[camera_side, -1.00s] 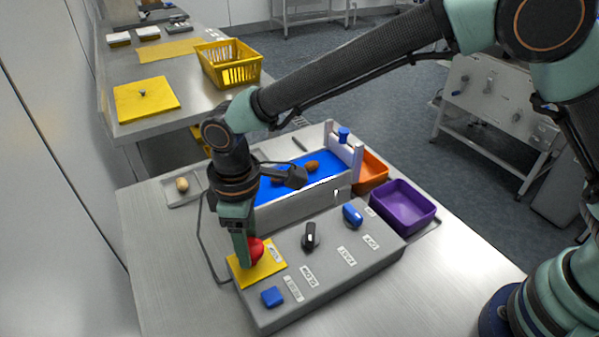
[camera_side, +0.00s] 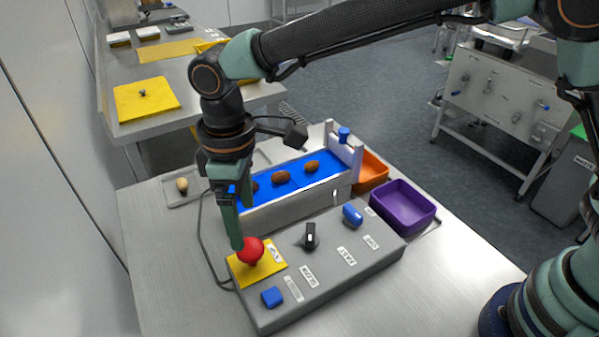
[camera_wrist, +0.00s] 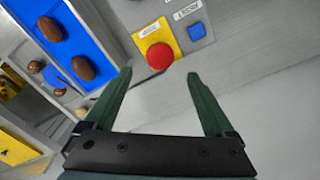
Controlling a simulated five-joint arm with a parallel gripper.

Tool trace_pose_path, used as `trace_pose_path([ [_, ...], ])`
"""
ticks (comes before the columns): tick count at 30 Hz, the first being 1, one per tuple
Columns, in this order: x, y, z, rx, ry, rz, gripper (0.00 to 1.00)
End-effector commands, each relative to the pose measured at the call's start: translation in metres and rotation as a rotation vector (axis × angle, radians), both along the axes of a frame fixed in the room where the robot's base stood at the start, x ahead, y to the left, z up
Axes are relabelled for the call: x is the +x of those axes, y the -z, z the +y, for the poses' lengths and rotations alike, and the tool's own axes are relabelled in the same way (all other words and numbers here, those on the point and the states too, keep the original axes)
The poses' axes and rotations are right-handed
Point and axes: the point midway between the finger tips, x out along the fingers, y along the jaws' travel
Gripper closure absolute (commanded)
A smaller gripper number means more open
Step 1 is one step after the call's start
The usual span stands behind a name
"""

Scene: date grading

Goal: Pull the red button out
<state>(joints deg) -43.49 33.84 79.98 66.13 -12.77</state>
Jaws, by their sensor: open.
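The red button (camera_side: 250,250) is a round mushroom head on a yellow plate (camera_side: 262,272) at the left end of the grey control box (camera_side: 330,268). In the wrist view the red button (camera_wrist: 160,56) lies beyond the fingertips, between their lines and clear of both. My gripper (camera_side: 238,240) points down just behind and above the button in the side view. In the wrist view my gripper (camera_wrist: 158,75) is open, with nothing between its fingers.
The box also carries a blue square button (camera_side: 272,297), a black knob (camera_side: 310,236) and a blue knob (camera_side: 352,214). Behind it, a blue belt (camera_side: 300,178) bears several brown dates. A purple bin (camera_side: 403,208) and an orange bin (camera_side: 371,170) stand to the right.

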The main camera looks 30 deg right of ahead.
Motion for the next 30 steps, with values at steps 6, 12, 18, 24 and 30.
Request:
trace_pose_path([
  [6,0.0,-0.04,0.0,0.003,0.0,-0.003,0.11],
  [12,0.0,-0.057,0.0,0.002,0.0,-0.001,0.11],
  [18,0.0,-0.06,0.0,0.0,0.0,0.0,0.11],
  [24,0.001,-0.061,-0.002,0.002,0.005,-0.002,0.11],
  [30,0.013,-0.083,-0.044,0.038,0.11,-0.042,0.11],
])
